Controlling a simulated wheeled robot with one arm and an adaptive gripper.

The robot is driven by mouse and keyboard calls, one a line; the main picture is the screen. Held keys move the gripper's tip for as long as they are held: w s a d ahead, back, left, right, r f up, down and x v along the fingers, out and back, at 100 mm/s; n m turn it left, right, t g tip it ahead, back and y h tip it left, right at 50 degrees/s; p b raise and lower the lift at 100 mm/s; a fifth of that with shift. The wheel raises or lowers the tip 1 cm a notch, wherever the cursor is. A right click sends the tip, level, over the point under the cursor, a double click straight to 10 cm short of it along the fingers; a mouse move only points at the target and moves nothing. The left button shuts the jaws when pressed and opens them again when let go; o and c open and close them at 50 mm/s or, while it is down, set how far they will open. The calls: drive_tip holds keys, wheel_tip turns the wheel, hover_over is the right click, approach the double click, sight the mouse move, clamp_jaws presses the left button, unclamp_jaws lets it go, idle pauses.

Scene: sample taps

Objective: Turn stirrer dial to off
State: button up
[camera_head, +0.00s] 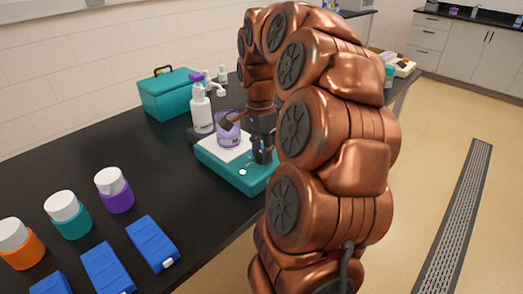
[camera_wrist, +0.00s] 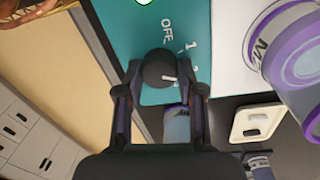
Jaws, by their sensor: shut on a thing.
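The teal stirrer (camera_head: 222,166) stands on the black bench with a purple-marked beaker (camera_head: 229,133) on its white plate. My gripper (camera_head: 263,150) reaches down at the stirrer's right side; my arm hides part of the stirrer. In the wrist view, the round black dial (camera_wrist: 157,66) sits between the fingertips of my gripper (camera_wrist: 160,74), which is shut on it. A white mark on the dial points right, toward the numbers and away from the OFF label (camera_wrist: 167,30). The beaker (camera_wrist: 290,55) also shows at right there.
A white pump bottle (camera_head: 201,112) stands behind the stirrer, and a teal box (camera_head: 170,95) farther back. Several lidded jars, one purple (camera_head: 116,193), and blue cases (camera_head: 152,243) lie at front left. A green light (camera_head: 242,172) glows on the stirrer.

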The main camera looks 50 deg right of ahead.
drive_tip(key=shift+c, duration=0.2)
drive_tip(key=n+b, duration=0.1)
drive_tip(key=n, duration=0.3)
drive_tip(key=n+b, duration=0.1)
drive_tip(key=n, duration=0.3)
drive_tip(key=shift+h, duration=0.3)
drive_tip(key=n, duration=0.5)
drive_tip(key=shift+a, duration=0.1)
drive_tip(key=n, duration=0.4)
drive_tip(key=shift+n+p, duration=0.4)
drive_tip(key=shift+t, duration=0.3)
drive_tip(key=o, duration=1.1)
drive_tip(key=shift+o, duration=0.2)
